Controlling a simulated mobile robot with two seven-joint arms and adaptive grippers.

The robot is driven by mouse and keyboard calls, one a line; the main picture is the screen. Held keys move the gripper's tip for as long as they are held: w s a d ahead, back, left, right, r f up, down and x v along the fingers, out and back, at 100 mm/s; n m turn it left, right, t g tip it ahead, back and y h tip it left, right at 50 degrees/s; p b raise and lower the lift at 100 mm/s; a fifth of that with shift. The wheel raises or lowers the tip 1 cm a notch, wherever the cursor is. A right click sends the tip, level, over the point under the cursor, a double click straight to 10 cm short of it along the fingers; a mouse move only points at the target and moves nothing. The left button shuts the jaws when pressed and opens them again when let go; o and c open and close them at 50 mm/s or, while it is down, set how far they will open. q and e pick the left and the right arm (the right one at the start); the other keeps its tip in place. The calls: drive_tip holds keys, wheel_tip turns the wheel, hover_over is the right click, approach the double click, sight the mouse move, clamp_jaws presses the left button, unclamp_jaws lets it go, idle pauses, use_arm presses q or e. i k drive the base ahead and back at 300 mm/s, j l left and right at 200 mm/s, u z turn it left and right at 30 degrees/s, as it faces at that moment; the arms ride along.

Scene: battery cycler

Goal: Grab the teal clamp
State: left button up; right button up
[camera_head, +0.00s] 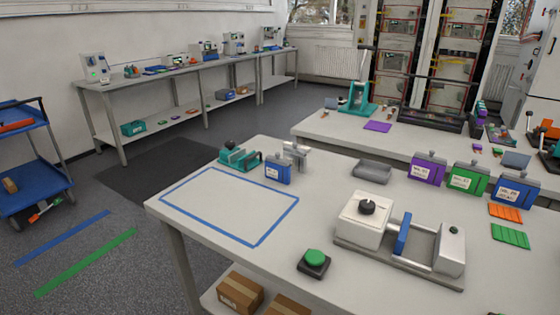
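A teal clamp (240,158) with a dark knob lies at the back left of the near table, just behind the blue taped outline. It touches nothing that I can make out, and a blue box-like module (278,171) stands close to its right. A larger teal press-like device (357,98) stands on the table behind. Neither of my grippers shows in the head view.
The near table (320,208) also bears a white fixture (365,218) on a metal base, a green button (315,260), a grey tray (372,171) and purple, green and blue modules at the right. The blue taped area (230,205) is empty. A blue cart (30,165) stands left.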

sight(240, 156)
drive_tip(key=u, duration=0.75)
drive_tip(key=i+j+u, duration=0.1)
drive_tip(key=u, duration=0.35)
drive_tip(key=i+j+u, duration=0.1)
drive_tip(key=u, duration=0.35)
drive_tip(key=i+u, duration=0.15)
drive_tip(key=u, duration=0.3)
drive_tip(key=i+j+z, duration=0.1)
drive_tip(key=i, duration=1.4)
drive_tip(key=i+z, duration=0.2)
drive_tip(key=i, duration=0.5)
drive_tip(key=i+j+z, duration=0.2)
drive_tip(key=i, duration=0.5)
drive_tip(key=i+l+z, duration=0.1)
drive_tip(key=i+z, duration=0.2)
drive_tip(key=z, duration=0.15)
drive_tip(key=i+z, duration=0.25)
drive_tip(key=z, duration=0.2)
drive_tip(key=i+j+z, duration=0.1)
drive_tip(key=i+z, duration=0.2)
drive_tip(key=z, duration=0.2)
drive_tip(key=i+z, duration=0.4)
drive_tip(key=i, duration=1)
drive_tip(key=i+z, duration=0.2)
drive_tip(key=z, duration=0.15)
drive_tip(key=i+z, duration=0.15)
drive_tip(key=z, duration=0.15)
drive_tip(key=i+j+z, duration=0.15)
drive_tip(key=z, duration=0.2)
